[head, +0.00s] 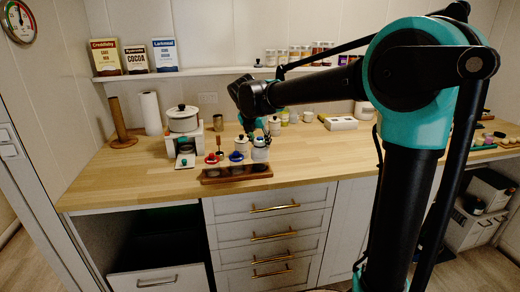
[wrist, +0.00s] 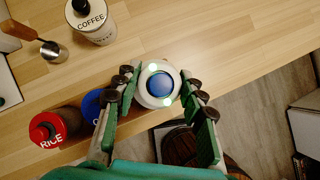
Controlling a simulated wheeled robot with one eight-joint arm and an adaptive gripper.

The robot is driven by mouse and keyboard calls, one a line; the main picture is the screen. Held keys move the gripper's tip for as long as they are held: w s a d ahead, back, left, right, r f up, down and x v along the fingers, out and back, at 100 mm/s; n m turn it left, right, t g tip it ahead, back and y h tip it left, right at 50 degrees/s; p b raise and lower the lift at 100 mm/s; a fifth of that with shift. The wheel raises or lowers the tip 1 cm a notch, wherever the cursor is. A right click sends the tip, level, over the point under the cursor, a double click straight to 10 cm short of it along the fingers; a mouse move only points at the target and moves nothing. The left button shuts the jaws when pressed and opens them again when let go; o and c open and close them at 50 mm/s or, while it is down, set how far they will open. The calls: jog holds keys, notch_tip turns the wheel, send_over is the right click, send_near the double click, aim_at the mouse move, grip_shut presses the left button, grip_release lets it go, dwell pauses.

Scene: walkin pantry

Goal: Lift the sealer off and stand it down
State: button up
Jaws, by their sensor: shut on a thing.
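The sealer appears to be the white round piece with a blue knob (wrist: 158,86), seen from above in the wrist view. My gripper (wrist: 160,88) is shut on it, one finger on each side. In the head view my gripper (head: 258,139) is over the right part of the dark wooden rack (head: 238,174), with a white piece (head: 260,154) at its fingertips.
A white COFFEE canister (wrist: 92,24) with a black knob stands behind on the wooden counter. A white pot (head: 182,119) and a paper roll (head: 150,113) stand further left. Counter between rack and front left edge is clear.

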grip_shut()
notch_tip(320, 180, up, 23)
dwell(1.0)
jog(key=shift+f, duration=0.1)
